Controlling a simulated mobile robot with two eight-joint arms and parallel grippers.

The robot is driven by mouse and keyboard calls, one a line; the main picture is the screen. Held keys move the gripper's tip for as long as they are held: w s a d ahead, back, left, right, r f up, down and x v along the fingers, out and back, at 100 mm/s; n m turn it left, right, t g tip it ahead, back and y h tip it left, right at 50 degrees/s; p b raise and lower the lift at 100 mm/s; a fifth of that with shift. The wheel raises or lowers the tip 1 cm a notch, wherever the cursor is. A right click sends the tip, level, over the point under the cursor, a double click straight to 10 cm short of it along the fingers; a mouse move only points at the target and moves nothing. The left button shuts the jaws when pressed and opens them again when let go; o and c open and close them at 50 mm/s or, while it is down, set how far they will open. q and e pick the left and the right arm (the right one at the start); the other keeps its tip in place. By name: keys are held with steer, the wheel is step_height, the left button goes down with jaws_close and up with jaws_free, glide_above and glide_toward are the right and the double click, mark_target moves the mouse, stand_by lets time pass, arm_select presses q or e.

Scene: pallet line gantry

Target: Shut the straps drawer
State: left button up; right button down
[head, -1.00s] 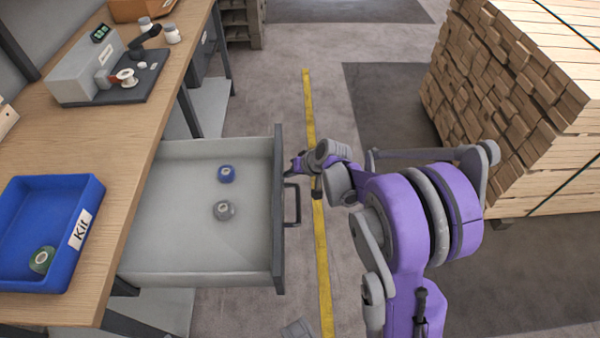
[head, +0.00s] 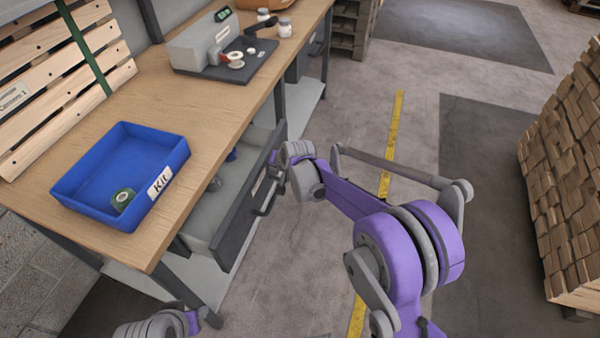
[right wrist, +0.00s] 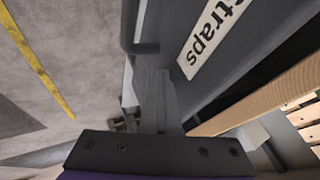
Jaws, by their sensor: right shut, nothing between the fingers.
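The straps drawer is a grey drawer under the wooden workbench, part way out in the head view, with its dark front (head: 240,215) standing clear of the bench edge. Its label (right wrist: 208,38) reads "Straps" in the right wrist view. The dark bar handle (head: 268,192) is on the front. My right gripper (head: 277,162) is shut and empty, at the drawer front near the handle; contact is hard to judge. In the right wrist view its fingers (right wrist: 156,98) lie close to the front face. My left gripper (head: 205,316) shows only partly at the bottom edge; its jaws are unclear.
A blue Kit bin (head: 85,172) with a green roll stands on the workbench (head: 200,130). A wood stack (head: 565,190) stands at right. The floor between is clear.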

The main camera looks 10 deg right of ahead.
steer(key=w+a, duration=0.6)
steer(key=a, duration=0.4)
steer(key=shift+w+a, duration=0.15)
steer(key=shift+a, duration=0.1)
steer(key=shift+r, duration=0.1)
